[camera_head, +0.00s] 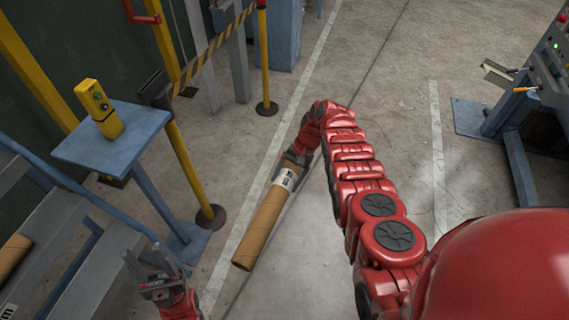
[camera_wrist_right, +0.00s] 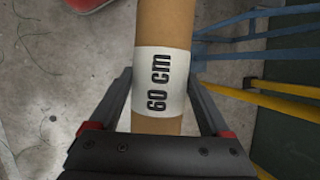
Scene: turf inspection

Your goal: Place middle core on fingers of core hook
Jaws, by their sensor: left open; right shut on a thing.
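A brown cardboard core (camera_head: 260,228) hangs tilted from my right gripper (camera_head: 292,165) over the open floor in the head view. My right gripper is shut on it near its upper end. The wrist view shows the core (camera_wrist_right: 165,25) between the two fingers, with a white "60 cm" label (camera_wrist_right: 161,82). My left gripper (camera_head: 160,262) is open and empty at the lower left, beside a grey rack. Another brown core (camera_head: 13,255) lies on the rack at the left edge, partly cut off. I cannot make out the core hook for certain.
A blue stand (camera_head: 110,140) carries a yellow control box (camera_head: 98,110) at the left. Yellow posts (camera_head: 190,165) and a striped barrier (camera_head: 212,50) stand behind. A machine panel (camera_head: 550,65) is at the right edge. The middle floor is clear.

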